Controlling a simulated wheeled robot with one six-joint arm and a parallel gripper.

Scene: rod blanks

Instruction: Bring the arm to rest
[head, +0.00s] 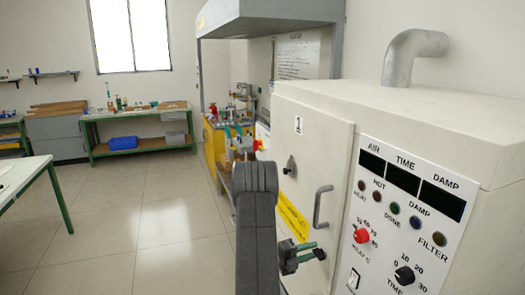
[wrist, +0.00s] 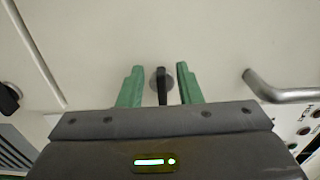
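My gripper (head: 306,250) has green fingers and is close to the lower front of the white cabinet door (head: 303,140). In the wrist view my gripper (wrist: 158,72) is open, with a clear gap between its two fingers. A dark knob on a round grey base (wrist: 161,84) shows in that gap, with space visible on both sides. I cannot tell how near it is in depth. My dark arm stands in front of the door in the head view and hides part of its left side.
The door has a bar handle (head: 320,207), also in the wrist view (wrist: 280,92), and an upper knob (head: 290,166). A control panel (head: 403,220) is at the right. A cluttered bench (head: 218,150) is behind my arm. Open floor (head: 150,225) lies left.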

